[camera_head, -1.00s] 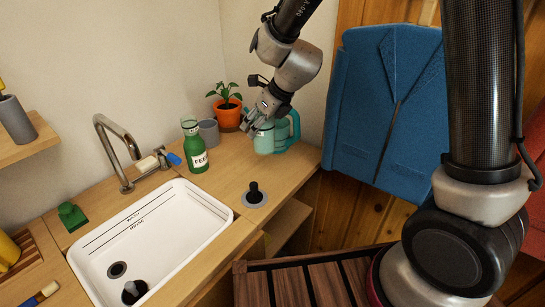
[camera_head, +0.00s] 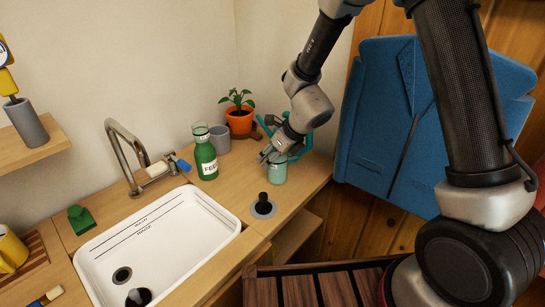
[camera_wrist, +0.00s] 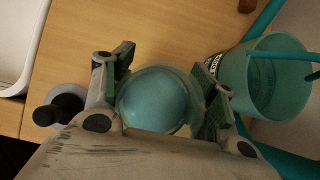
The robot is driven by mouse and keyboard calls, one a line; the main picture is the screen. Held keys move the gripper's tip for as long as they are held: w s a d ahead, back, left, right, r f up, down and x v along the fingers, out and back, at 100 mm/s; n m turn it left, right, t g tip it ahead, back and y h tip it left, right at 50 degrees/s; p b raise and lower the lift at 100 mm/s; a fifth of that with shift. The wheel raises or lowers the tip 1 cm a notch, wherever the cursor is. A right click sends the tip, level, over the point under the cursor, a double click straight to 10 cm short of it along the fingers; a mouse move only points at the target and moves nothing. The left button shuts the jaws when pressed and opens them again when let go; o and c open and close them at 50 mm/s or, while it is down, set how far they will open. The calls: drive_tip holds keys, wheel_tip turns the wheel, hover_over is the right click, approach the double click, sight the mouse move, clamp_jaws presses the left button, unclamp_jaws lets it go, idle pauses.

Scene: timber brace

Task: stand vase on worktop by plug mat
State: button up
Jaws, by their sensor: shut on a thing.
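The vase (camera_head: 278,174) is a pale teal, rounded vessel at the right of the worktop in the head view. My gripper (camera_head: 270,158) is shut on it from above. In the wrist view the vase's round top (camera_wrist: 155,100) sits between the two fingers (camera_wrist: 160,90). It looks upright; I cannot tell whether its base touches the wood. The plug mat (camera_head: 254,211) is a grey disc with a black plug (camera_head: 263,200) on it, in front of the vase and slightly left. The mat (camera_wrist: 70,89) also shows left of my gripper in the wrist view, apart from the vase.
A teal watering can (camera_wrist: 262,88) stands close right of the vase. A green bottle (camera_head: 205,160), a grey cup (camera_head: 220,139) and a potted plant (camera_head: 239,121) stand behind and left. The white sink (camera_head: 160,236) lies left of the mat. The worktop (camera_head: 236,188) is bare between bottle and mat.

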drive_tip(key=shift+f, duration=0.2)
drive_tip(key=o, duration=1.5)
drive_tip(key=v, duration=1.2)
